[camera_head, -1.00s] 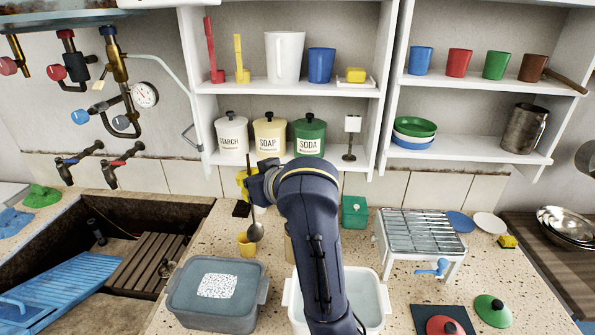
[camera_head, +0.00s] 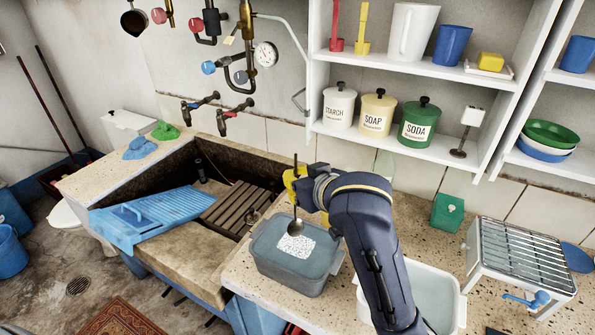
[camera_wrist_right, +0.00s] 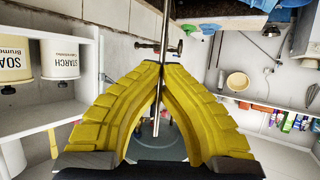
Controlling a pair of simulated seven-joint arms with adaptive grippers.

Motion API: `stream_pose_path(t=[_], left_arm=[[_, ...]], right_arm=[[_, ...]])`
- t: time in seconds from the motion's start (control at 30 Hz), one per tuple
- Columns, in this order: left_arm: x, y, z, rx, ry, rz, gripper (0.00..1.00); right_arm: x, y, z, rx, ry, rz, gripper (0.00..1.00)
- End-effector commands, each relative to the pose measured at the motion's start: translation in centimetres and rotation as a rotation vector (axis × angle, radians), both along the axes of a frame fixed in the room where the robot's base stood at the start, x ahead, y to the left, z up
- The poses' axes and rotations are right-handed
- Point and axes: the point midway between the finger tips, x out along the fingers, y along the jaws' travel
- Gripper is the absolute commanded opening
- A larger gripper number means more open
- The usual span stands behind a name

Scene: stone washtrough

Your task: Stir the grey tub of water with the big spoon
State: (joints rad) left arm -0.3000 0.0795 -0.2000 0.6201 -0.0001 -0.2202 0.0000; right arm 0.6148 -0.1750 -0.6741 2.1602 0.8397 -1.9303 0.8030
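The grey tub (camera_head: 262,262) of water stands on the speckled counter, with a speckled white patch (camera_head: 296,246) inside it. My right gripper (camera_head: 293,184), with yellow fingers, is shut on the handle of the big spoon (camera_head: 295,227). The spoon hangs about upright, its dark metal bowl down, over the back part of the tub. The bowl appears above the water, not in it. In the right wrist view the spoon handle (camera_wrist_right: 164,45) runs between the touching yellow fingertips (camera_wrist_right: 160,78). My left gripper is not in view.
A white tub (camera_head: 450,300) stands right of the grey one, partly hidden by my right arm. The stone sink (camera_head: 240,165) with a blue washboard (camera_head: 150,215) lies to the left. Shelves with canisters (camera_head: 375,110) hang behind. A metal rack (camera_head: 520,260) stands at right.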

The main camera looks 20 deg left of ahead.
Motion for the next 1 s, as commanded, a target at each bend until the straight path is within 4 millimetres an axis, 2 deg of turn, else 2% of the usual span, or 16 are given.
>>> stream_pose_path(t=[1.0], left_arm=[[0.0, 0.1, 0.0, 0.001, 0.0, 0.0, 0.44]], right_arm=[[0.0, -0.1, -8.6, -0.002, 0.002, -0.001, 0.0]])
